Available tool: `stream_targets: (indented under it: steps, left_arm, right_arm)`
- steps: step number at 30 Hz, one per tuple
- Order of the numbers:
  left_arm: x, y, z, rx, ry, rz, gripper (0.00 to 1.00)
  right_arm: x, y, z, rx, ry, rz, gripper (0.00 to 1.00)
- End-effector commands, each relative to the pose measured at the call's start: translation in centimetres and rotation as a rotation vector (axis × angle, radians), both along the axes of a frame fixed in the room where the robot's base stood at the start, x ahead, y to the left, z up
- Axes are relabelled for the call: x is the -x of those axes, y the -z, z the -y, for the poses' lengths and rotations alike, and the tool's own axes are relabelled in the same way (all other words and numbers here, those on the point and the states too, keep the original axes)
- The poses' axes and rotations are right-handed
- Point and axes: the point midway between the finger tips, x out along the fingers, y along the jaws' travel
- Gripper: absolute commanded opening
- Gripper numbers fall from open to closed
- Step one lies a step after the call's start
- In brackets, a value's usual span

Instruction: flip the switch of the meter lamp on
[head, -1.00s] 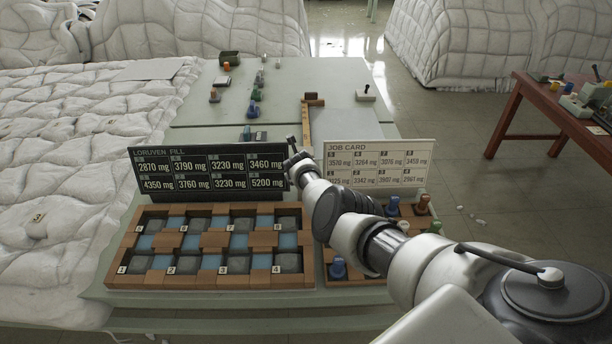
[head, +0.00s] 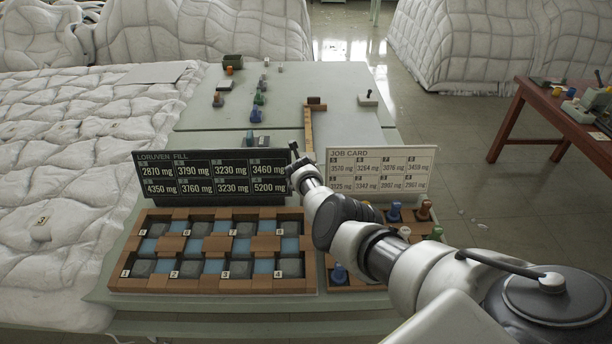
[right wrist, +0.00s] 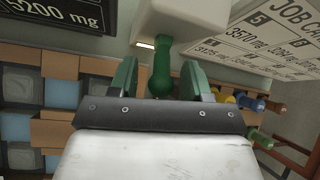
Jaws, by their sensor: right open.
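In the right wrist view, a white box (right wrist: 195,22) with a small pale lit strip is at the top. I take it for the meter lamp, but cannot be sure. A green rounded handle (right wrist: 161,72) sticks out below the box, perhaps its switch. My right gripper (right wrist: 158,78) is open, its two green fingers on either side of the handle with visible gaps. In the head view my right gripper (head: 297,160) is between the two sign boards; I cannot make out the box or handle there. My left gripper is not in view.
The dark fill board (head: 215,192) stands left of the gripper, the white job card (head: 385,152) right. In front lies a compartmented wooden tray (head: 210,284). Several coloured-handled pieces, one blue (head: 394,211), stand beside my arm. Smaller items stand on the table (head: 310,80) behind.

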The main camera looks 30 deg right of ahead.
Motion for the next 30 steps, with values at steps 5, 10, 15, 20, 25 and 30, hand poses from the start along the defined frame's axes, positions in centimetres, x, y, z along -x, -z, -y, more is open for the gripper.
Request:
stream_targets:
  steps: [5,10,15,20,25,30]
  left_arm:
    - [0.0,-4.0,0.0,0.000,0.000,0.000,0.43]
    - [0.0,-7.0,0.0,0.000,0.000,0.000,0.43]
    - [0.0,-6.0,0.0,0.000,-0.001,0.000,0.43]
    - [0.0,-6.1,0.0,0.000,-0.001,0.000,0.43]
    - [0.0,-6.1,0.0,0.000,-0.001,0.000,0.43]
    - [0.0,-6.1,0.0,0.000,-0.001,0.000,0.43]
  right_arm:
    - [1.1,-2.5,-0.9,-0.001,0.001,-0.001,0.48]
    - [2.5,-4.7,-2.2,-0.002,0.003,0.000,0.48]
    - [3.1,-5.1,-2.9,0.000,0.003,0.002,0.48]
    - [3.9,-6.4,-3.6,0.000,0.001,0.000,0.48]
    - [4.5,-7.3,-4.1,0.000,0.001,-0.002,0.48]
    - [4.8,-7.6,-4.2,0.000,0.001,-0.002,0.48]
